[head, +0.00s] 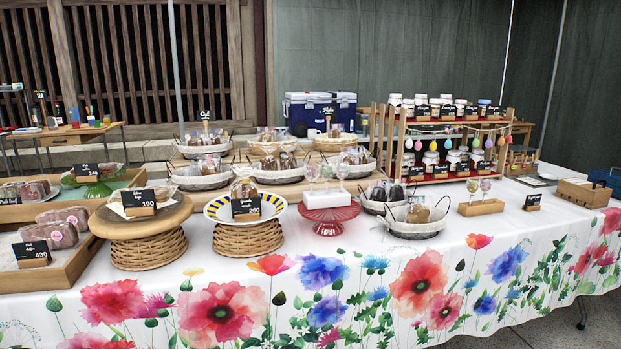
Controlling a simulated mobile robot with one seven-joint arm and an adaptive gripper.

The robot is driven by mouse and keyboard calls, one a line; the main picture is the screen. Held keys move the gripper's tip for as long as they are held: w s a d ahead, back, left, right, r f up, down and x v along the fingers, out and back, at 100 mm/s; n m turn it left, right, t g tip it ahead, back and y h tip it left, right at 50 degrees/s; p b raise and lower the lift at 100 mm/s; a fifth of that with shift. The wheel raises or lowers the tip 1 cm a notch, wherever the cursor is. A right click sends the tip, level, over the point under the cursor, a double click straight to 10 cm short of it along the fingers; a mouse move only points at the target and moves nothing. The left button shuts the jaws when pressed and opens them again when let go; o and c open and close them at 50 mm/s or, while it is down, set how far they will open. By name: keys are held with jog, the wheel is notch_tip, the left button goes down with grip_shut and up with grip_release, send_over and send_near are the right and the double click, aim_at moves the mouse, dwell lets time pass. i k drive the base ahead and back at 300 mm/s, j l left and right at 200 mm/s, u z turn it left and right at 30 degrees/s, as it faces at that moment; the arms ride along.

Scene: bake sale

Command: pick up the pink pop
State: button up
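Small pops on sticks stand upright in two places in the head view. Several pale, partly see-through pops (327,172) stand in a white block (329,199) on a red cake stand (329,217). My gripper is not in view.
Baskets of wrapped treats (414,224) stand beside the cake stand. A wooden jar rack (440,145) rises behind the wooden block. A small dark sign (533,200) stands to its right. The floral tablecloth (400,290) hangs over the front edge.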

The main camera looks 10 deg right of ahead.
aim_at(312, 172)
jog(key=z, duration=1.35)
jog(key=i+j+u, duration=0.95)
jog(key=i, duration=0.95)
